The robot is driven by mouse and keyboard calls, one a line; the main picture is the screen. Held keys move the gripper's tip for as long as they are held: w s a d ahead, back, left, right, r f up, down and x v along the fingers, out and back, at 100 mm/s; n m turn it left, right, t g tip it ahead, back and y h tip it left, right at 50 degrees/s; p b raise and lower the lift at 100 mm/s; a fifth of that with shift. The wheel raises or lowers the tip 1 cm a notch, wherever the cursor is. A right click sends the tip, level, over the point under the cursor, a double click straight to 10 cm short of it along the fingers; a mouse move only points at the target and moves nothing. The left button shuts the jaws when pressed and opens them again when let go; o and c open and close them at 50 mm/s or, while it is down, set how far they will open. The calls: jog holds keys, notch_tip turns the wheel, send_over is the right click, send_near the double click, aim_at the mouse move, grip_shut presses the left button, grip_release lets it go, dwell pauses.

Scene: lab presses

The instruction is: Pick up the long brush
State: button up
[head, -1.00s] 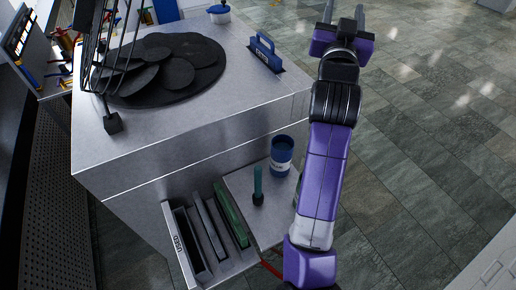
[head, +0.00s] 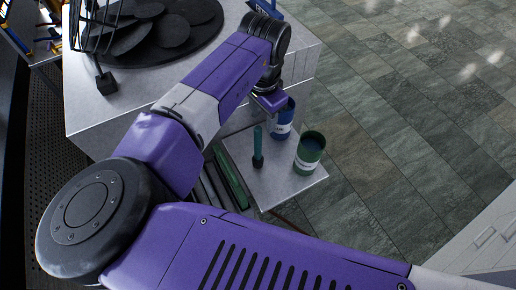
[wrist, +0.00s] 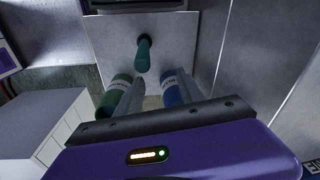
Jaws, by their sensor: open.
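A slim teal handle with a black lower end, which I take for the long brush (head: 258,147), stands upright on the low side shelf in the head view. It also shows near the top middle of the wrist view (wrist: 143,56). My gripper (wrist: 160,94) is open and empty, apart from the brush, with its fingers pointing toward the shelf. In the head view my gripper (head: 270,101) is above the shelf's back edge, near the blue can. Its fingertips are not clear there.
A blue can (head: 283,125) and a green can (head: 309,155) stand right of the brush on the shelf (head: 277,184). Green and grey slabs (head: 229,178) stand in a rack to its left. The metal cabinet (head: 100,128) with black discs (head: 150,45) rises behind.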

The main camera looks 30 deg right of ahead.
aim_at(258, 144)
jog(key=shift+s+a+f+g+y, duration=0.2)
jog(key=shift+s+a+g+y, duration=0.25)
jog(key=shift+s+a, duration=0.6)
jog(key=shift+a+f+p, duration=0.2)
jog(key=shift+f+p, duration=0.3)
jog(key=shift+f, duration=1.4)
jog(key=shift+a+f+p, duration=0.15)
jog(key=shift+f+p, duration=0.35)
jog(key=shift+f, duration=1.4)
grip_shut()
